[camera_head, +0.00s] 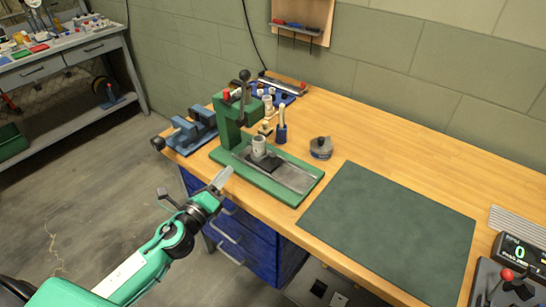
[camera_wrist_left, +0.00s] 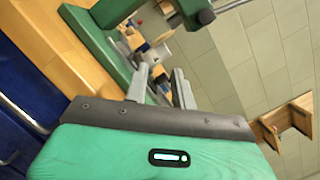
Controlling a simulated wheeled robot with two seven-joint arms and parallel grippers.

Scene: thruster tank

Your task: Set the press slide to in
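The green press (camera_head: 230,125) stands on the wooden bench, with a dark-knobbed lever at its top. A grey slide track (camera_head: 290,176) runs along its green base. A dark slide block (camera_head: 264,163) sits under the press head and carries a pale cylindrical part (camera_head: 259,146). My left gripper (camera_head: 222,178) is at the near left edge of the press base, apart from the slide. In the left wrist view its fingers (camera_wrist_left: 161,88) are spread with nothing between them, and the green press (camera_wrist_left: 90,42) shows beyond. My right gripper is not in view.
A blue vise (camera_head: 195,132) stands left of the press. Behind the press are a blue tray (camera_head: 284,93) and a blue holder (camera_head: 281,133). A grey round object (camera_head: 321,148) lies to the right. The dark green mat (camera_head: 390,230) is bare.

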